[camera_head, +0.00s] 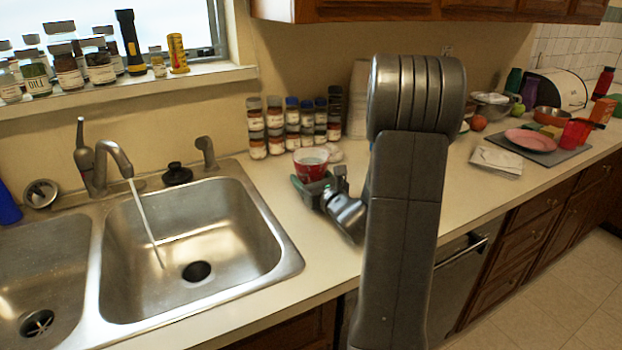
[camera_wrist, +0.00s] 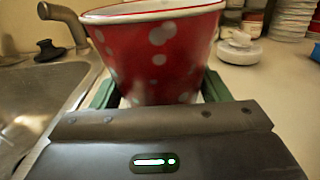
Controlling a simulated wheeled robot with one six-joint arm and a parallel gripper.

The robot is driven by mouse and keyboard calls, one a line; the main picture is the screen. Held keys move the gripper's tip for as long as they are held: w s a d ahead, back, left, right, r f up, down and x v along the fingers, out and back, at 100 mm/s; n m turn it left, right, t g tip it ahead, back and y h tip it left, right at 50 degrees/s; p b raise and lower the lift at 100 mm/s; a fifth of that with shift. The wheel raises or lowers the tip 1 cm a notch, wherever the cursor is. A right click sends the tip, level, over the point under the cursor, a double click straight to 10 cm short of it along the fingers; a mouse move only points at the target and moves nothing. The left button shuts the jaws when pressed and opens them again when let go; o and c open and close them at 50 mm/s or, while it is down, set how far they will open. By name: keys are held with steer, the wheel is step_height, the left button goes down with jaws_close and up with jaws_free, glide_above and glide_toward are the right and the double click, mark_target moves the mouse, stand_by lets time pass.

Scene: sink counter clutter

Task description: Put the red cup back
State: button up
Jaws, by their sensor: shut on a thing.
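The red cup (camera_head: 311,164) with white spots and a white rim is on the counter side right of the sink, in front of the spice jars. In the wrist view the red cup (camera_wrist: 160,55) fills the upper middle and looks upright. My gripper (camera_head: 318,190) is at the cup, its green fingers on either side of it. In the wrist view my gripper (camera_wrist: 158,95) is shut on the cup. The cup's lower part is hidden behind the gripper body, so I cannot tell whether it touches the counter.
The sink (camera_head: 200,245) with running water is on the left. Spice jars (camera_head: 290,128) stand against the wall behind the cup. A white lidded thing (camera_wrist: 238,47) sits right of the cup. Further right are a folded cloth (camera_head: 497,160) and a pink plate (camera_head: 530,139). Counter in front is bare.

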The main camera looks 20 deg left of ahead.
steer(key=shift+f, duration=0.2)
steer(key=o, duration=0.9)
steer(key=shift+o, duration=0.2)
steer(key=shift+r, duration=0.1)
steer(key=shift+r, duration=0.25)
steer(key=b+v, duration=0.1)
steer(key=v, duration=1.1)
steer(key=shift+f, duration=0.15)
